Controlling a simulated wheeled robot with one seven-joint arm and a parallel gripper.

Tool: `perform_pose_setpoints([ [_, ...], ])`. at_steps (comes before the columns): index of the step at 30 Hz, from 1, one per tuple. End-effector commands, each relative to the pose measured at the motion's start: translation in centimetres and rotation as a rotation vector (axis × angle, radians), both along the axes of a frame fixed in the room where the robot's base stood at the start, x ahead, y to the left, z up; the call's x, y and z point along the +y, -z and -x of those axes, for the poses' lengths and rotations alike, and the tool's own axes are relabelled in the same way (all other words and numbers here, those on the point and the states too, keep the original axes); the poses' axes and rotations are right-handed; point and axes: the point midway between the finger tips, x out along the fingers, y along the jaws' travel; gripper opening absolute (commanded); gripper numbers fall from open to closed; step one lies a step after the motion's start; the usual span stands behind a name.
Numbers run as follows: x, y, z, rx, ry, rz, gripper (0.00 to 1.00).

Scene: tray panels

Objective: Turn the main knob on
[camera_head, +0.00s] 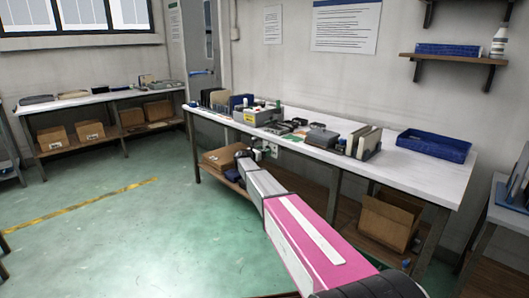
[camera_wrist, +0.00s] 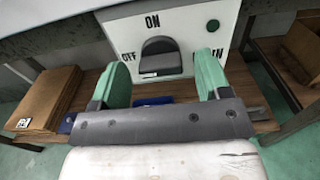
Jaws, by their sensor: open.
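In the wrist view a white panel (camera_wrist: 113,33) faces me, with a dark grey knob (camera_wrist: 160,50) at its middle. "ON" is printed above the knob and "OFF" to its left. A further label at the right is partly hidden by a finger. My gripper (camera_wrist: 164,64) is open, with one green finger on each side of the knob and clear gaps between them. I cannot tell how far the fingertips are from the panel, or which mark the knob points to. In the head view my gripper (camera_head: 254,151) is at the bench's front edge, and the knob cannot be made out.
A green round button (camera_wrist: 213,25) is on the panel, right of the knob. The white bench (camera_head: 400,170) carries a grey box with a yellow label (camera_head: 250,117), folders (camera_head: 364,140) and a blue tray (camera_head: 434,145). Cardboard boxes (camera_head: 388,220) stand on the shelf below.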

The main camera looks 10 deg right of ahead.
Motion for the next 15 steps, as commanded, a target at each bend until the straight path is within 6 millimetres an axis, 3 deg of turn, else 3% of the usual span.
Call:
perform_pose_setpoints([
  [10,-0.65,-0.01,-0.43,0.0,0.0,0.0,0.7],
  [11,-0.64,0.0,-0.43,0.0,0.0,0.0,0.64],
  [15,-0.65,0.0,-0.42,0.0,0.0,0.0,0.21],
])
